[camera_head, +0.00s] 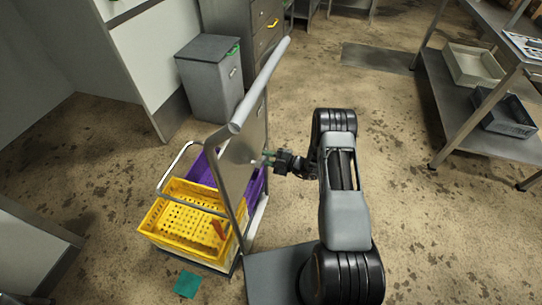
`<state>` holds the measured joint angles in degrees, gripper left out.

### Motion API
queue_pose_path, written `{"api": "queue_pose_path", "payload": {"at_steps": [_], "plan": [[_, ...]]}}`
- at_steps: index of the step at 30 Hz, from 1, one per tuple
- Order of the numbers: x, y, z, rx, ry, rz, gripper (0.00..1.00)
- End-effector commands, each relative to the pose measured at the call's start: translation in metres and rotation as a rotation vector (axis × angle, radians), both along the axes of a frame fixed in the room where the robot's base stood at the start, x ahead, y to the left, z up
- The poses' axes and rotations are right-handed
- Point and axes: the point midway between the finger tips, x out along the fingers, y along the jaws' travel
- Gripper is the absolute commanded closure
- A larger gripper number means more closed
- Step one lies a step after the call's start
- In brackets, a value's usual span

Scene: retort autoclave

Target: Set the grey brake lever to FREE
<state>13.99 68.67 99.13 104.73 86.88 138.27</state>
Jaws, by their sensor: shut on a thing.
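My gripper (266,160) is at the near face of a trolley's upright grey panel (238,150), a little below the thick grey handle bar. Its fingertips are shut on a small grey piece at the panel, which I take to be the grey brake lever (255,163). The lever is tiny here and mostly hidden by the fingers. I cannot read any FREE marking or tell which position the lever is in. My arm reaches in from the right.
The trolley carries a yellow crate (168,237) and a purple crate (204,171). A grey bin (210,85) stands behind it. A teal piece (187,284) lies on the floor in front. A metal shelf table (455,107) stands at right. The stained floor between is mostly clear.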

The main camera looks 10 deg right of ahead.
Motion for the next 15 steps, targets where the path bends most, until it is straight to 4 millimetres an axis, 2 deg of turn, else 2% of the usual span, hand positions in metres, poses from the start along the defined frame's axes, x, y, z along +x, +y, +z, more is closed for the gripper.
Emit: {"api": "queue_pose_path", "payload": {"at_steps": [9, 10, 15], "plan": [[-0.0015, 0.0002, -0.0014, 0.006, 0.013, 0.001, 1.00], [-0.0016, 0.0000, -0.0015, 0.007, 0.014, 0.001, 0.73], [-0.0013, -0.0008, -0.0012, 0.005, 0.011, -0.002, 0.56]]}}
